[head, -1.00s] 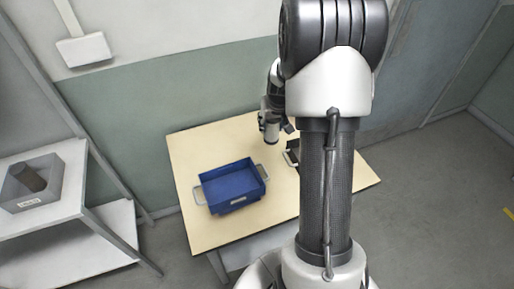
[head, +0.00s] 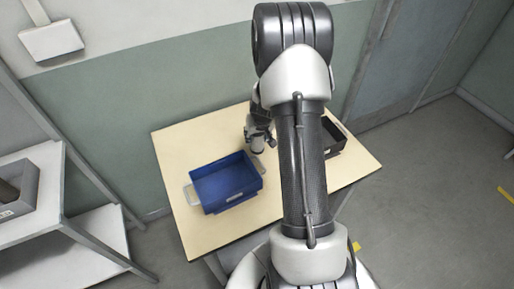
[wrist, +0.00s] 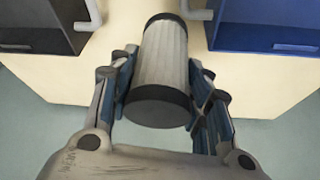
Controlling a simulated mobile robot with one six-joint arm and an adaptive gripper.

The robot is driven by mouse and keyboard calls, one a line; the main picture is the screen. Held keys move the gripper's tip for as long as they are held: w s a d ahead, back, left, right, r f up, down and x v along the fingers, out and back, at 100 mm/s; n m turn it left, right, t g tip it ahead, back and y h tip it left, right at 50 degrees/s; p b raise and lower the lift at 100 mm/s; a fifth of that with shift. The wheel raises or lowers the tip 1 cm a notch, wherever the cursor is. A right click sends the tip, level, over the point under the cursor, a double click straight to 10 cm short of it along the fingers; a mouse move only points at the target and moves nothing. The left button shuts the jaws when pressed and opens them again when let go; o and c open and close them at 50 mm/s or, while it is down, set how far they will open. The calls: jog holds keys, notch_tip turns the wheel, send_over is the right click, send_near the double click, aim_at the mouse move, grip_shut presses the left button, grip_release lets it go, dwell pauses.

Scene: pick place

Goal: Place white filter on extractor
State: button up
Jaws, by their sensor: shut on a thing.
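The white filter (wrist: 160,62) is a pale pleated cylinder with dark end caps. In the wrist view it sits between the fingers of my gripper (wrist: 160,92), which is shut on its sides. In the head view my gripper (head: 258,132) and the filter (head: 257,150) are over the table, beside the blue bin's far right corner. The filter's height above the table is hard to tell. I cannot identify the extractor in these frames.
A blue bin (head: 228,202) with pale handles stands on the wooden table (head: 180,150); it also shows in the wrist view (wrist: 265,38). A dark bin (head: 333,137) is at the right, partly behind my arm. A shelf (head: 50,228) with a grey box (head: 22,208) stands left.

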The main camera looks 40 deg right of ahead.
aim_at(257, 143)
jog(key=shift+f+b, duration=1.5)
jog(key=shift+f, duration=0.75)
jog(key=shift+f, duration=0.15)
jog(key=shift+f+b, duration=0.1)
jog(key=shift+b, duration=0.2)
jog(key=o, duration=0.8)
jog(key=shift+r, duration=0.2)
